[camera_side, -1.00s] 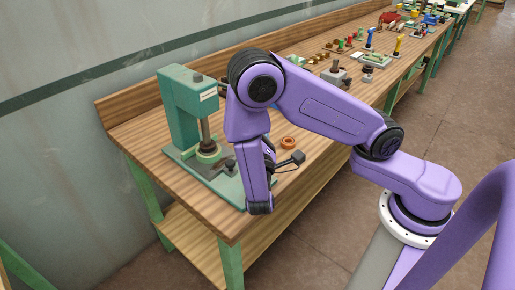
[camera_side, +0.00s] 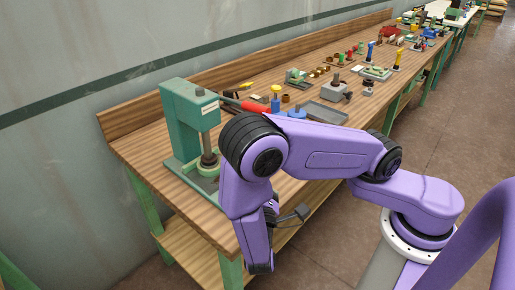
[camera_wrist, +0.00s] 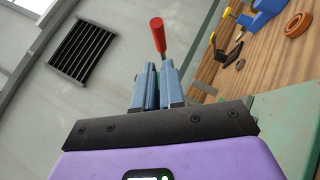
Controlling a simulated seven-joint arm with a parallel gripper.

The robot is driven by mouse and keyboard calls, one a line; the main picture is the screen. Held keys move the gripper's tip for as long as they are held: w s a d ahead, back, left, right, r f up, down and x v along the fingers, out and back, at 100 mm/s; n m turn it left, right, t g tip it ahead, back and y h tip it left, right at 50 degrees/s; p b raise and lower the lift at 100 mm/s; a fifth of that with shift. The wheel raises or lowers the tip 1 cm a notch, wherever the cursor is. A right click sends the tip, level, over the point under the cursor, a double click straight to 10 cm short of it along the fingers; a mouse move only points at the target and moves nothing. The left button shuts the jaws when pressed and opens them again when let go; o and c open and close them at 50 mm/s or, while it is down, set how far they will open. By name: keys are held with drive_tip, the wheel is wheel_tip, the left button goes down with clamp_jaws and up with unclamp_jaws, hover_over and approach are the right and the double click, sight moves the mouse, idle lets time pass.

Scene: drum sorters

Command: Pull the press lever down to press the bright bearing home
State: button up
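The green press (camera_side: 184,115) stands at the left end of the bench. In the side view my arm hides the fingers. The press ram (camera_side: 208,150) is up at the front of the press. I cannot make out the bright bearing.
An orange ring (camera_wrist: 297,25) lies on the bench in the wrist view. A grey tray (camera_side: 325,114) and a yellow-topped blue tool (camera_side: 276,98) stand behind my arm. More tools line the bench to the back right. The wall is behind the press.

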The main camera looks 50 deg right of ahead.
drive_tip(key=g, duration=0.1)
drive_tip(key=m+g+h, duration=0.1)
drive_tip(key=g+h, duration=0.1)
drive_tip(key=g, duration=0.1)
drive_tip(key=shift+w+d+r+m, duration=0.25)
drive_tip(key=shift+w+m, duration=0.15)
clamp_jaws()
drive_tip(key=n+g+y, duration=0.6)
drive_tip(key=g+y, duration=0.6)
drive_tip(key=y, duration=0.4)
approach(256, 105)
drive_tip(key=x, duration=0.7)
drive_tip(key=shift+w+d, duration=0.15)
drive_tip(key=shift+w, duration=0.05)
